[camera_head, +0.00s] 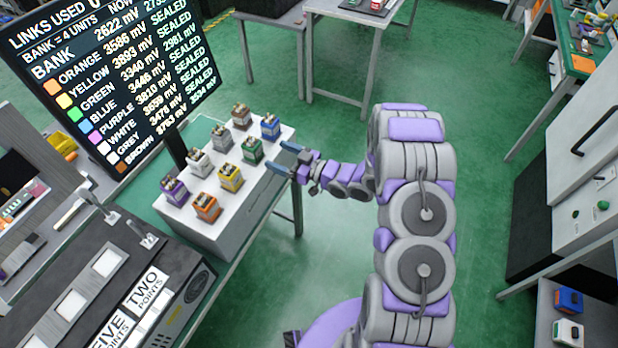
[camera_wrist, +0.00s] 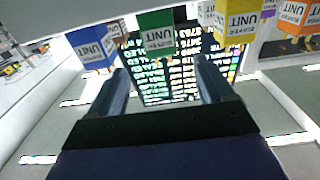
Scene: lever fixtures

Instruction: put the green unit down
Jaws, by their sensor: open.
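The green unit (camera_head: 252,151) stands upright on the white stand (camera_head: 238,204), near its right edge, among several other coloured units. My gripper (camera_head: 281,157) is open and empty just right of the green unit, its blue fingers pointing towards it. In the wrist view the green unit (camera_wrist: 156,36) shows upside down, beyond and between the open fingers (camera_wrist: 162,76). A clear gap separates the fingertips from it, and I see no contact.
The blue unit (camera_head: 270,127) and yellow unit (camera_head: 230,178) stand on either side of the green one. A display board (camera_head: 115,75) rises behind the stand. A dark machine (camera_head: 110,275) sits at lower left. Green floor (camera_head: 330,200) is open to the right.

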